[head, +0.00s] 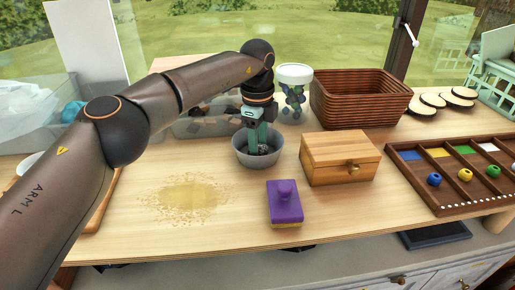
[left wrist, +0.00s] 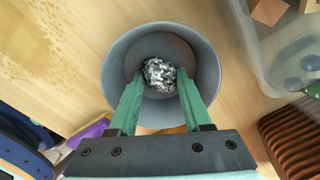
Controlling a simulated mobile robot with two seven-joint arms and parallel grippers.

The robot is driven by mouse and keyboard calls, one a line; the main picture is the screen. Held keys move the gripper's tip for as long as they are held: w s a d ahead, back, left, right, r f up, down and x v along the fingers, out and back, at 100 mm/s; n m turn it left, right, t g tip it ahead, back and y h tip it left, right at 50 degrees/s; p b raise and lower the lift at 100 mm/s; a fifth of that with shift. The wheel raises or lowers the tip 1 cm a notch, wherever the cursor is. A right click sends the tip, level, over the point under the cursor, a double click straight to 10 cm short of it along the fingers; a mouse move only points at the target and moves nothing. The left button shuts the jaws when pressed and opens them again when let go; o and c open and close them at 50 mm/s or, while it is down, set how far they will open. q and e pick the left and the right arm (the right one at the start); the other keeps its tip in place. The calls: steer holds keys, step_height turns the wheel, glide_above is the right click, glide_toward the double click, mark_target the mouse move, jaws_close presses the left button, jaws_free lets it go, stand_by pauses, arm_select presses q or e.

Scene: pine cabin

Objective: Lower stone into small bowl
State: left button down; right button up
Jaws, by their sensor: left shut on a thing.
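The stone (left wrist: 159,74) is a lumpy, speckled grey-silver piece. My left gripper (head: 259,146) points straight down into the small bowl and is shut on the stone; its green fingers (left wrist: 160,88) sit on either side of it in the left wrist view. The small bowl (head: 246,158) is round and grey, upright on the table, and its rim (left wrist: 211,75) surrounds the stone in the left wrist view. I cannot tell whether the stone touches the bowl's floor. My right gripper is not in view.
A wooden box (head: 340,160) stands just right of the bowl and a purple-topped sponge (head: 284,205) in front. Behind are a clear bin (head: 190,127), a lidded jar (head: 294,90) and a brown basket (head: 362,98). A sorting tray (head: 460,180) lies right. Tan grains (head: 185,197) are spread at left.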

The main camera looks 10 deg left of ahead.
arm_select(q)
steer(key=shift+c, duration=1.3)
jaws_free()
step_height(320, 180, up, 12)
steer(key=p, duration=0.2)
steer(key=shift+s+r, duration=0.25)
steer(key=shift+s, duration=0.05)
